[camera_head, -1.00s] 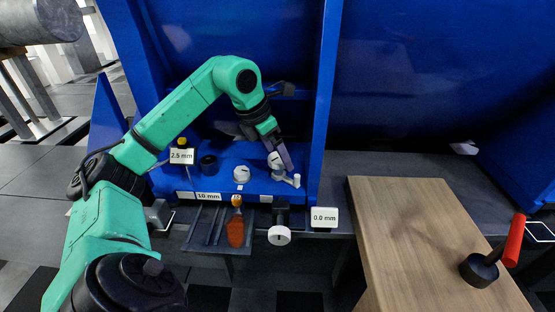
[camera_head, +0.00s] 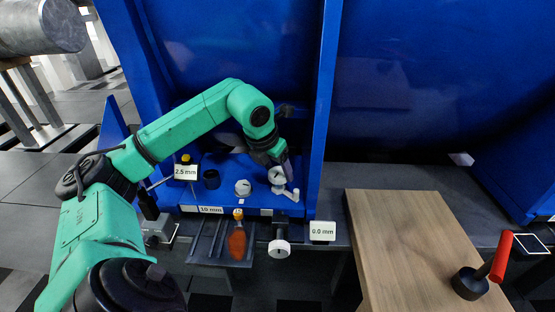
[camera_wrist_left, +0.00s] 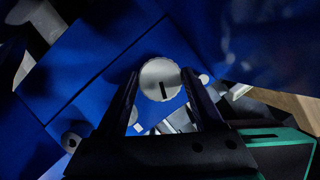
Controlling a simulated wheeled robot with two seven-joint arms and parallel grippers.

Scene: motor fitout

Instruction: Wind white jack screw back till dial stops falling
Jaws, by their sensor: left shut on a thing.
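A white round knob (camera_head: 278,175) with a dark index mark sits on the blue ledge under my left gripper (camera_head: 281,164). In the left wrist view the knob (camera_wrist_left: 160,79) is between the two fingers of my left gripper (camera_wrist_left: 163,88), which is shut on it. A white crank-like piece (camera_head: 291,194) is beside it. Another white knob (camera_head: 243,187) stands to the left, and a third white knob (camera_head: 279,249) sits lower, at the ledge's front. I cannot tell which is the jack screw. Signs read 2.5 mm (camera_head: 186,172), 10 mm (camera_head: 209,209) and 0.0 mm (camera_head: 322,231). My right gripper is out of view.
Blue upright plates (camera_head: 325,110) flank the ledge.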

